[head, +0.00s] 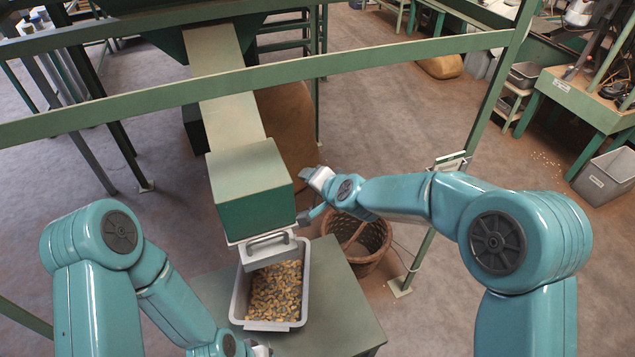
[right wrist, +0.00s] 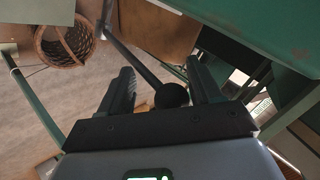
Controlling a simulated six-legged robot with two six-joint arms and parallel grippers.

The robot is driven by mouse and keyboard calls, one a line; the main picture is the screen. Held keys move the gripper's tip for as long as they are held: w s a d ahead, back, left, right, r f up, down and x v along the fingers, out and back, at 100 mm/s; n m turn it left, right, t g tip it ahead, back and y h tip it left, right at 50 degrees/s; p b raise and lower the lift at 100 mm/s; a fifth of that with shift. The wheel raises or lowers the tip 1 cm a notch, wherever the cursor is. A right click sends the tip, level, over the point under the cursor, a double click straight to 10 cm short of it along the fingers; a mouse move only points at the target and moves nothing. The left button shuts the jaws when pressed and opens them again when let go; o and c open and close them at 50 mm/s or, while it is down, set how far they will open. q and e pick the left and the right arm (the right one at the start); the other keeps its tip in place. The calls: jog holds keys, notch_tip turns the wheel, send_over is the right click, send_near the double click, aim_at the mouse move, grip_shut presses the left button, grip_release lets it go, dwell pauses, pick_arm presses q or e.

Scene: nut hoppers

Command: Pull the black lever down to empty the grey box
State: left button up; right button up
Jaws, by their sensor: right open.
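The black lever (right wrist: 145,65) shows in the right wrist view as a dark rod ending in a round black knob (right wrist: 172,95). The knob lies between the spread fingers of my right gripper (right wrist: 160,72), nearer the right finger; contact cannot be told. In the head view my right gripper (head: 303,197) is at the right side of the green box (head: 250,195), and the lever cannot be made out there. A grey metal box with a handle (head: 268,250) sits below the green box. My left gripper (head: 258,350) is at the bottom edge, its fingers mostly out of sight.
A grey tray (head: 238,305) holding many nuts stands on a green table (head: 340,300) under the grey box. A wicker basket (head: 370,262) stands on the floor to the right. A green frame bar (head: 400,57) crosses above. Floor at right is mostly free.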

jog(key=shift+w+r, duration=0.1)
dwell(0.3)
jog(key=shift+d+r, duration=0.15)
jog(key=shift+r, duration=0.05)
jog(key=p+v, duration=0.1)
jog(key=v, duration=1.4)
jog(key=shift+s, duration=0.6)
jog(key=shift+d, duration=0.1)
